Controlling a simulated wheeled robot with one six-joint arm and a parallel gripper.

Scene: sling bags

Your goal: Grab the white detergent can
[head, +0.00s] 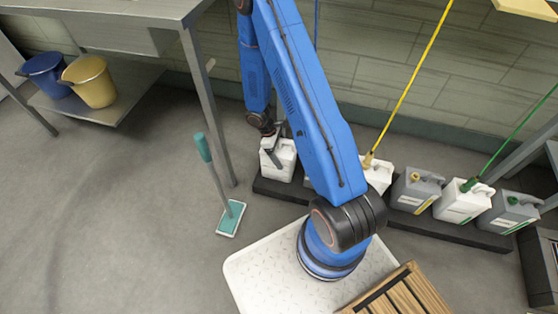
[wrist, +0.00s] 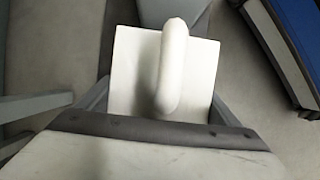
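The white detergent can (head: 284,158) stands at the left end of the dark low platform in the head view. My gripper (head: 271,148) is at this can's top, and my dark wrist hides part of it. In the wrist view, a white square can top (wrist: 133,75) with a thick white handle fills the middle. Grey gripper parts lie close along both its sides. I cannot tell whether they press on it. Another white can (head: 378,175), with a yellow tube, stands further right.
Several grey and white cans, including a grey one (head: 414,190), share the platform (head: 450,233). A teal-handled floor tool (head: 231,218) stands left of the platform. A metal table (head: 120,8) with blue and yellow buckets below is at left.

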